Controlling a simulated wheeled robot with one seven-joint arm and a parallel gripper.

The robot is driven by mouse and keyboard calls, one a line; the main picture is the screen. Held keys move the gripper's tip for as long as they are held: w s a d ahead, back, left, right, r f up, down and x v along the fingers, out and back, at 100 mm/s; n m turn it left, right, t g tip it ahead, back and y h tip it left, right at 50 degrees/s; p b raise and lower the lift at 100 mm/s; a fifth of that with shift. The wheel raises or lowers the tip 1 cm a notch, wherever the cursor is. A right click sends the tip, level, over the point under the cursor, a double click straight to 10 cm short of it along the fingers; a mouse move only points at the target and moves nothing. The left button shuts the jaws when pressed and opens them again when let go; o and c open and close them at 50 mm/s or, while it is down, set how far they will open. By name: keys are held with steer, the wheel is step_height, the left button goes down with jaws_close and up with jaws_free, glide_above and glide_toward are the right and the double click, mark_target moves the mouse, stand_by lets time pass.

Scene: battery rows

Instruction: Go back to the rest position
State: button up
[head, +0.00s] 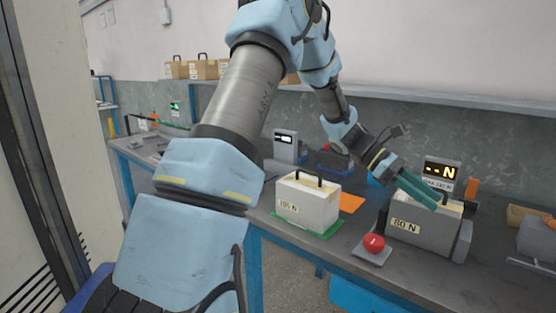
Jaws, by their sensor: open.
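My gripper (434,202) has teal fingers and is open. It is at the right of the head view, at the upper side of a grey box (418,238) labelled 80 N. The fingers overlap the box's top in the picture, and I cannot tell whether they touch it. My blue and grey arm reaches from the lower left, up over the bench and down to that box. Part of the box's top is hidden behind the fingers.
A white box (312,206) with a dark handle stands on a green mat (327,234). A red button (374,243) sits in front, between the boxes. A lit display (440,173) stands behind the grey box. Cardboard boxes (203,70) stand on a wall shelf. The bench (320,257) has bare patches in front.

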steer(key=s+a+f+m+t+y, duration=0.1)
steer(key=a+m+t+y, duration=0.4)
steer(key=a, duration=1.4)
steer(key=s+a+f+m+t+y, duration=0.1)
steer(key=a+f+m+t+y, duration=0.3)
steer(key=a, duration=1.6)
steer(key=shift+s+a+f+m+t+y+p, duration=0.2)
steer(key=shift+s+m+t+y+p, duration=0.25)
steer(key=shift+m, duration=0.55)
